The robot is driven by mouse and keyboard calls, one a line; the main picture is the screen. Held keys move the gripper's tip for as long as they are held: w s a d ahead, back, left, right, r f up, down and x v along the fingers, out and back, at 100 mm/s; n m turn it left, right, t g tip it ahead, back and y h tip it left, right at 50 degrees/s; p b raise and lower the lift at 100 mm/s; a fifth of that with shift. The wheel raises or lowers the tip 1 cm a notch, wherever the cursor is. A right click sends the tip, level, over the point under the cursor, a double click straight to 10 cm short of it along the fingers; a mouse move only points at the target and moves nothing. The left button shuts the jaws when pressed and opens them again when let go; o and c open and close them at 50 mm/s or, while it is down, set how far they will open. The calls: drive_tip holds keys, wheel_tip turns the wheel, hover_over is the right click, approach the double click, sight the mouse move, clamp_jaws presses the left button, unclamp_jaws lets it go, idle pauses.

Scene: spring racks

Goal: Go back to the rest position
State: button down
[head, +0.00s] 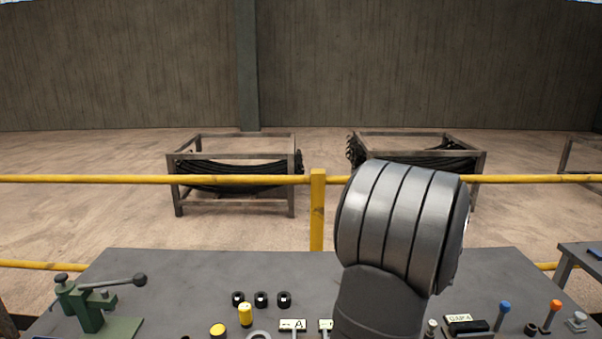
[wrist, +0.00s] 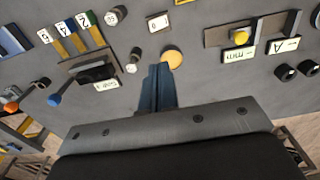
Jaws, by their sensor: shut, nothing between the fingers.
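My gripper (wrist: 159,72) shows in the wrist view as two dark blue-grey fingers lying together, shut and empty. Its tips are above the grey worktop (wrist: 215,85), beside a yellow disc (wrist: 172,58). I cannot tell how high the tips are. In the head view my grey arm stands at the right of the middle, over the worktop (head: 200,275), and my gripper is hidden behind it or out of frame.
A green lever clamp (head: 92,308) stands at the left. Blue-topped (head: 504,308) and orange-topped (head: 555,306) levers stand right. A yellow railing (head: 317,210) and spring racks (head: 233,205) lie beyond.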

drive_tip(key=shift+d+r, duration=0.15)
drive_tip(key=shift+r, duration=1.1)
drive_tip(key=c, duration=1.7)
unclamp_jaws()
drive_tip(key=shift+w+f, duration=0.1)
drive_tip(key=shift+w, duration=0.2)
drive_tip(key=o, duration=1.7)
drive_tip(key=w+a+f, duration=0.1)
drive_tip(key=w+f, duration=0.2)
drive_tip(key=w, duration=0.4)
drive_tip(key=shift+w+f, duration=0.4)
wheel_tip(320, 180, down, 10)
drive_tip(key=shift+r, duration=0.2)
wheel_tip(320, 180, up, 10)
